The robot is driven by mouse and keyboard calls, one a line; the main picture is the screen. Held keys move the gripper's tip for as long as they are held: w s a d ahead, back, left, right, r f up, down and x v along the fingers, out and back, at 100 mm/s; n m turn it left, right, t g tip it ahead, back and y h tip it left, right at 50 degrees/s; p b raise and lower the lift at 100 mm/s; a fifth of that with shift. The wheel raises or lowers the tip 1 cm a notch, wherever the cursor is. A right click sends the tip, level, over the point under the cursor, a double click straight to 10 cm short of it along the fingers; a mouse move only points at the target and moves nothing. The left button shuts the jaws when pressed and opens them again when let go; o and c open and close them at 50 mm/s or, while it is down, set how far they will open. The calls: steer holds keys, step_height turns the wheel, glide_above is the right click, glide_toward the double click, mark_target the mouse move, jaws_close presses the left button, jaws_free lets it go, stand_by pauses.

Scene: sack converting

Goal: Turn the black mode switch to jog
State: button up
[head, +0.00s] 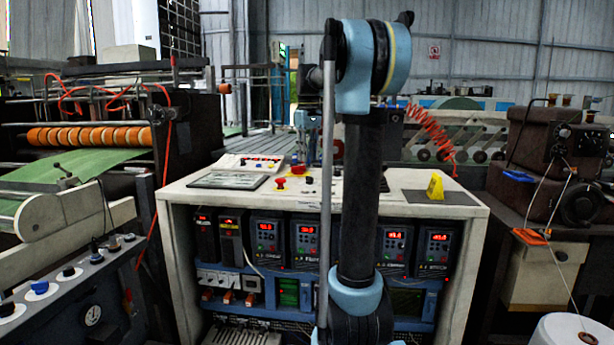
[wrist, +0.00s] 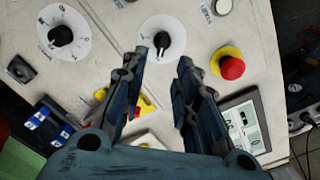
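In the wrist view, a black pointer knob (wrist: 162,41) sits on a round white dial plate just beyond my fingertips. A second black knob (wrist: 60,36) sits on a larger marked dial to its left. The dial lettering is too small to read, so I cannot tell which one is the mode switch or its setting. My gripper (wrist: 158,62) is open and empty, with a finger on each side of the gap pointing towards the nearer knob. It appears apart from the knob. In the head view my arm hides much of the panel and the knobs cannot be made out.
A red mushroom button (wrist: 232,68) on a yellow base is right of the knob. A black rocker switch (wrist: 20,69) is at left, and a small screen (wrist: 246,125) at lower right. The white cabinet (head: 480,208) carries a yellow object (head: 435,187) at right.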

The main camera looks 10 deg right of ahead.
mark_target(309, 180)
step_height(309, 180, down, 8)
steer(key=shift+r, duration=0.25)
jaws_close()
